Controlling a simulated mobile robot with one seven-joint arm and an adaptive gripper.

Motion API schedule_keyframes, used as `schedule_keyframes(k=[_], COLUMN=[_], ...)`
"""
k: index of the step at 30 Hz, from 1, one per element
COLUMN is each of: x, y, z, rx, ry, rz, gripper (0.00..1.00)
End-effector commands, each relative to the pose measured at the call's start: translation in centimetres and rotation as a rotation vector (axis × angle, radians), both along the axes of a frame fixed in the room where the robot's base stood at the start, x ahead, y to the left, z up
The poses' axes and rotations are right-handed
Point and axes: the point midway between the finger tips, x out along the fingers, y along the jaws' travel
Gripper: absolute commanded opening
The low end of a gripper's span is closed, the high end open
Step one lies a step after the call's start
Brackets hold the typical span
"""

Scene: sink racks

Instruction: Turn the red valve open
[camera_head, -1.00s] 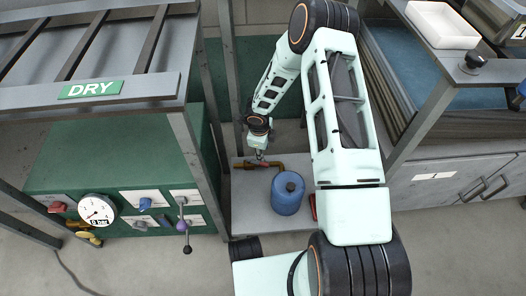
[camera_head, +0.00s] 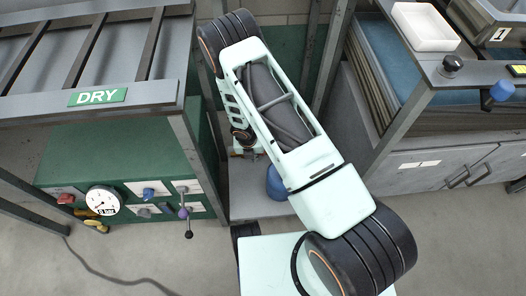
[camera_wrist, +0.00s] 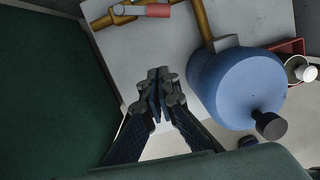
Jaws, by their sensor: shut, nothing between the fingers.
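A valve with a red lever (camera_wrist: 157,11) shows at the top of the wrist view. Its grey hub is at the lever's left end, beside a short brass pipe piece (camera_wrist: 102,21). The lever lies sideways in that picture. My gripper (camera_wrist: 161,84) is shut and empty, below the lever in the picture and apart from it. In the head view my arm hides most of the gripper and valve area. A red knob (camera_head: 66,198) also sits on the green cabinet's panel in the head view.
A blue tank (camera_wrist: 238,85) stands right of my gripper on a pale board (camera_wrist: 135,50), joined to a brass pipe (camera_wrist: 203,20). The green cabinet (camera_head: 120,150) with gauge (camera_head: 103,200) and levers is on the left. A rack post (camera_head: 198,165) stands close beside my arm.

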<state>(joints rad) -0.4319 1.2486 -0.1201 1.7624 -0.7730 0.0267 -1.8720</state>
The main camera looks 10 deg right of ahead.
Motion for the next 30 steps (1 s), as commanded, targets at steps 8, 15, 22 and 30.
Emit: schedule_keyframes(k=[8, 15, 22, 30], x=[0.5, 0.9, 2.0, 4.3], y=[1.1, 1.0, 0.6, -0.3], z=[1.0, -1.4, -6.3, -9.4], rx=[0.041, 0.045, 0.046, 0.048], ry=[-0.076, -0.080, -0.079, -0.083], rz=[-0.254, -0.274, -0.274, -0.276], gripper=[0.00, 0.00, 0.00, 0.00])
